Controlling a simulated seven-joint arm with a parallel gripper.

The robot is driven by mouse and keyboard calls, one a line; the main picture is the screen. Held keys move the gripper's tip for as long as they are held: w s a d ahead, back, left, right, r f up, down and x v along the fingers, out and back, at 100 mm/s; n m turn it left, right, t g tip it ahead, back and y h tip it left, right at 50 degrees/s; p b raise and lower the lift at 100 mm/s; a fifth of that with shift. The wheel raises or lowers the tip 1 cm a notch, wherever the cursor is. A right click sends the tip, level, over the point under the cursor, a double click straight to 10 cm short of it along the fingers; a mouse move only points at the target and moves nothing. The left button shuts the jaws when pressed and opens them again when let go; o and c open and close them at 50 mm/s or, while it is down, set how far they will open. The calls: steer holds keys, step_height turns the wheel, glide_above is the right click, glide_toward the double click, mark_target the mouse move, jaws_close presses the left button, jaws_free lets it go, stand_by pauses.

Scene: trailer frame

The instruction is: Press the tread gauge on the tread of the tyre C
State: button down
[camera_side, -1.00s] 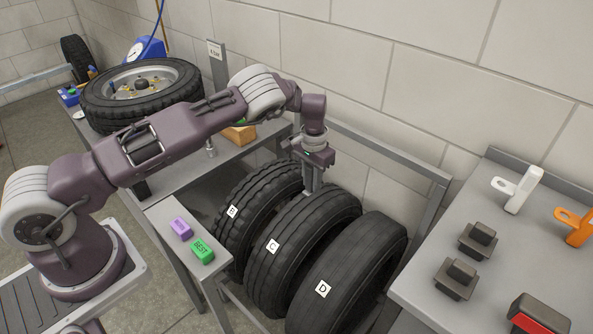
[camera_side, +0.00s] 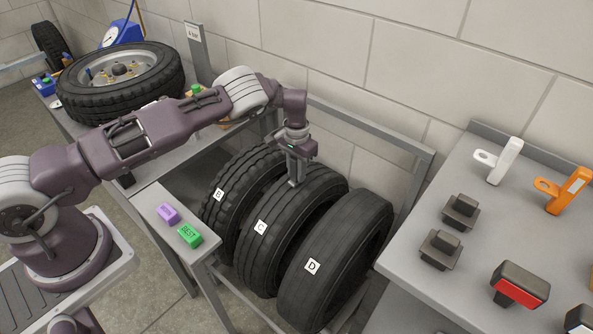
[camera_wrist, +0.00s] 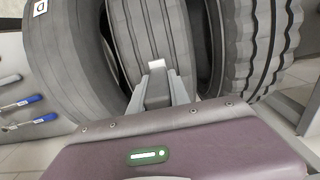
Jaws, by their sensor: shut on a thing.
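Tyre C (camera_side: 278,232) stands upright in the rack between tyre B (camera_side: 232,200) and tyre D (camera_side: 335,255), with a white C label on its side. In the wrist view, the tread of tyre C (camera_wrist: 150,28) lies straight ahead of my gripper (camera_wrist: 160,82). My gripper is shut on a small pale piece, the tread gauge (camera_wrist: 157,64), mostly hidden by the fingers. In the side view, my gripper (camera_side: 293,182) points down at the top of tyre C's tread. I cannot tell if the gauge touches the rubber.
Tyres B and D stand close on either side. The grey rack rail (camera_side: 365,130) runs behind them. A purple block (camera_side: 168,213) and a green block (camera_side: 190,235) lie on the narrow bench. The right bench (camera_side: 410,275) holds white and orange tools and dark blocks.

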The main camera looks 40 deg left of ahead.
steer(key=shift+f, duration=0.7)
stand_by(1.6)
steer(key=shift+r, duration=3.1)
